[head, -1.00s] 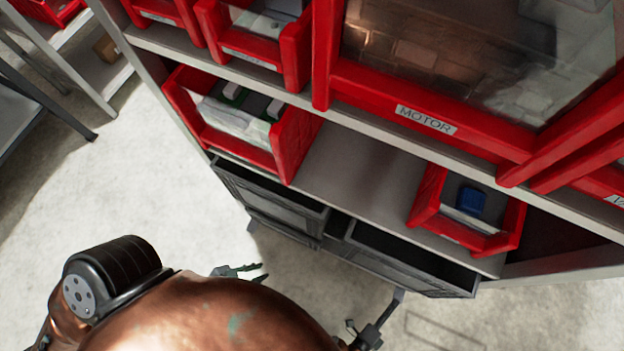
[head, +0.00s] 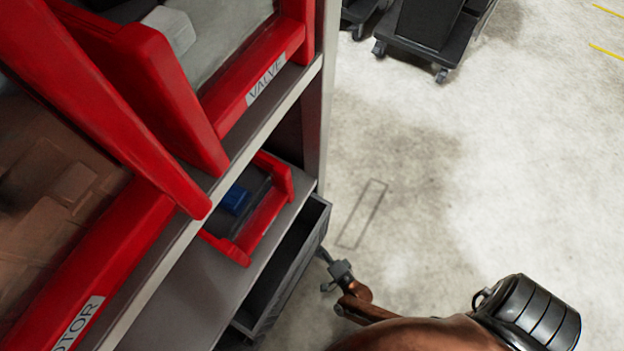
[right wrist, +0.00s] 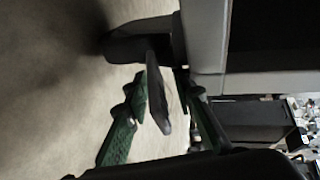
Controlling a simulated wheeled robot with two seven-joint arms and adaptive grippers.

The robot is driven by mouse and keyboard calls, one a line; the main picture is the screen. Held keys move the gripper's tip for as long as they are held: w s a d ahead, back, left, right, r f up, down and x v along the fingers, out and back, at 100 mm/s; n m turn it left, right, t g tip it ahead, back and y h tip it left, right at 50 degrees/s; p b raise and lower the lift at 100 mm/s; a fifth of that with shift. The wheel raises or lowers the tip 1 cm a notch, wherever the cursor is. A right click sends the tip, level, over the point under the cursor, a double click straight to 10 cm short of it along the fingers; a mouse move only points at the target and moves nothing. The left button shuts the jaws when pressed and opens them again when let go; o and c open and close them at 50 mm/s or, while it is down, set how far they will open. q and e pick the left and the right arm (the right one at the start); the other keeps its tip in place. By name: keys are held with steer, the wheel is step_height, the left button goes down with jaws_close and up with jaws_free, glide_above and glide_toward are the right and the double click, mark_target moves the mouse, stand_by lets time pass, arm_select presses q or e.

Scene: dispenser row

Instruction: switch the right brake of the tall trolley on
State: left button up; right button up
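The tall rack (head: 321,120) with red bins fills the left of the head view; I take it to be the tall trolley. Its lower end is hidden there behind the shelf and an open black drawer (head: 290,262). My right gripper (head: 328,272) is low beside that drawer's front corner. In the right wrist view, my right gripper (right wrist: 158,88) is open, with green-padded fingers apart. A dark grey lever (right wrist: 158,98) shows between them, below a dark caster-like part (right wrist: 135,43) beside a grey frame (right wrist: 205,45). I cannot tell whether the fingers touch it. My left gripper is out of view.
A small red bin (head: 268,215) with a blue item (head: 236,199) sits on the low shelf. A dark wheeled cart (head: 425,40) stands at the back. The floor (head: 450,170) right of the rack is clear.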

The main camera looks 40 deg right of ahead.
steer(key=shift+a, duration=0.15)
steer(key=shift+w, duration=0.1)
steer(key=shift+c, duration=0.7)
steer(key=shift+a, duration=0.1)
jaws_close()
steer(key=shift+f+t, duration=0.15)
steer(key=shift+t, duration=0.55)
steer(key=shift+o, duration=0.7)
jaws_free()
